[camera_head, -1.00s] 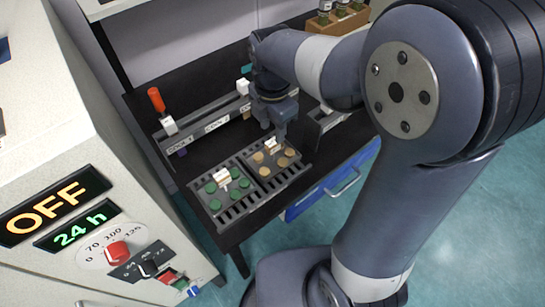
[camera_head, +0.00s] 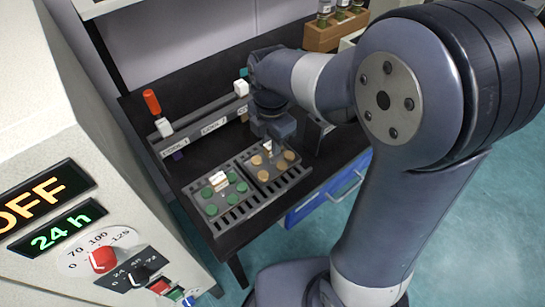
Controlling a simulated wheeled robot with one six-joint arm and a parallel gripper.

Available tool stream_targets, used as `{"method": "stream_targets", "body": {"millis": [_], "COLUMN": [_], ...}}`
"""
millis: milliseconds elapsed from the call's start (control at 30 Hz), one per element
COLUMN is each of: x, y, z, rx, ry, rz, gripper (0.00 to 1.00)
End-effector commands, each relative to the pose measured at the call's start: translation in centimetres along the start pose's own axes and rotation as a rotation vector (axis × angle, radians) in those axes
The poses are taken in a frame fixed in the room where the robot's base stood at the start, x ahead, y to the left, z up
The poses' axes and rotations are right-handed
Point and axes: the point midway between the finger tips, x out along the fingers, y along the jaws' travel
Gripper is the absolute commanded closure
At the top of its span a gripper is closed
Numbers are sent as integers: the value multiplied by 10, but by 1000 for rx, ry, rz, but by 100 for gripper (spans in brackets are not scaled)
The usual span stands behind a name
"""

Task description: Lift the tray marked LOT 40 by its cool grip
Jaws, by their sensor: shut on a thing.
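A slotted grey rack (camera_head: 243,211) lies on the black bench and bears two trays side by side. The left tray (camera_head: 222,208) holds several green discs and has a white block on it. The right tray (camera_head: 263,178) holds several tan discs. My gripper (camera_head: 267,148) is over the back edge of the right tray and shut on a small white piece there, probably that tray's grip. The tray looks level and I cannot tell whether it is clear of the rack. Lot marks are too small to read.
The oven (camera_head: 55,170) at left reads OFF and 24 h. A wooden box of jars (camera_head: 335,30) stands at the back. A blue drawer (camera_head: 325,198) is below the bench.

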Motion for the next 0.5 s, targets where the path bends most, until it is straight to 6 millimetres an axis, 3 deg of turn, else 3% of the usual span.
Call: {"method": "stream_targets", "body": {"millis": [200, 500], "x": [0, -16], "y": [0, 0], "z": [0, 0], "rx": [0, 0], "ry": [0, -1], "rz": [1, 2], "gripper": [100, 100]}}
